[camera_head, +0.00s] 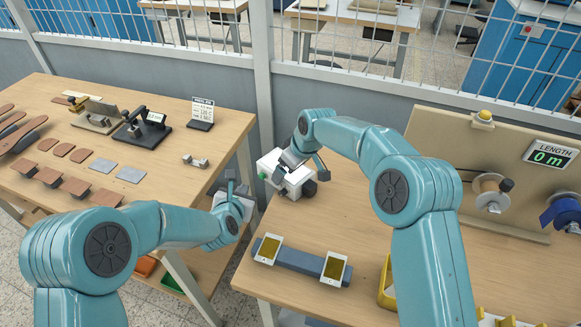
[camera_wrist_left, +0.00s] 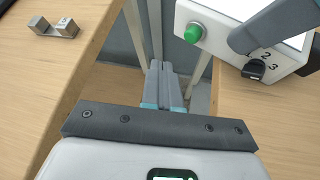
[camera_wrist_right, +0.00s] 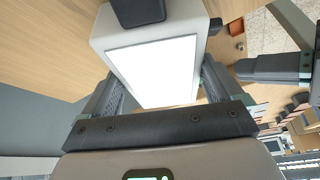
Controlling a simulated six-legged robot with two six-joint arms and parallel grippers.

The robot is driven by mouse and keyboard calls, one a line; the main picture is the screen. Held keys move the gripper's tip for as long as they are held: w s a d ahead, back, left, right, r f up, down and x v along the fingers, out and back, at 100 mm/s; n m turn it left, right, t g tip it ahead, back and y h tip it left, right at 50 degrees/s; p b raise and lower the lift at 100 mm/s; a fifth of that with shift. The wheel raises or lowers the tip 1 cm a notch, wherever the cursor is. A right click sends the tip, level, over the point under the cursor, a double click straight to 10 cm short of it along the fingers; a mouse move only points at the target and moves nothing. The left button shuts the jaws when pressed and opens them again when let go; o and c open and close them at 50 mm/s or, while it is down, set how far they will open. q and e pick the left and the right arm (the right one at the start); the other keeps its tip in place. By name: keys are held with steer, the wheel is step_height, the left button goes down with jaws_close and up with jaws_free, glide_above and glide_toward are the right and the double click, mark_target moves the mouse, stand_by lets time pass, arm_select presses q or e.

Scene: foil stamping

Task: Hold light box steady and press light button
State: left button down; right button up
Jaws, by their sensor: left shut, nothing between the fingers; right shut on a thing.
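The white light box (camera_head: 293,184) stands near the left edge of the right table. Its green button (camera_head: 264,175) is on the side facing left; it also shows in the left wrist view (camera_wrist_left: 193,32), near a black dial (camera_wrist_left: 254,69) marked with numbers. The right wrist view shows its bright white top panel (camera_wrist_right: 154,72). My right gripper (camera_wrist_right: 165,88) is shut on the light box, a finger on either side. My left gripper (camera_wrist_left: 164,82) is shut and empty, over the gap between the tables, below and left of the button, not touching it.
The left table holds leather pieces (camera_head: 79,187), a small metal clamp (camera_head: 195,161) and a sign (camera_head: 201,112). A blue-grey bar with two cards (camera_head: 268,248) lies in front of the light box. A spool board (camera_head: 470,150) stands at right.

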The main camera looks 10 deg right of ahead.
arm_select(q)
steer(key=shift+w+d, duration=0.55)
steer(key=shift+d, duration=0.3)
steer(key=shift+w+d, duration=0.55)
steer(key=shift+d, duration=0.3)
arm_select(e)
steer(key=shift+s+f, duration=0.15)
steer(key=shift+f, duration=0.2)
stand_by(0.4)
arm_select(q)
steer(key=shift+w+d, duration=0.25)
steer(key=shift+d, duration=0.1)
arm_select(e)
steer(key=shift+a, duration=0.1)
arm_select(q)
steer(key=shift+a, duration=0.1)
steer(key=shift+s+a, duration=0.15)
steer(key=shift+s, duration=0.05)
steer(key=s+a, duration=0.3)
steer(key=a, duration=0.2)
steer(key=shift+s, duration=0.2)
stand_by(0.3)
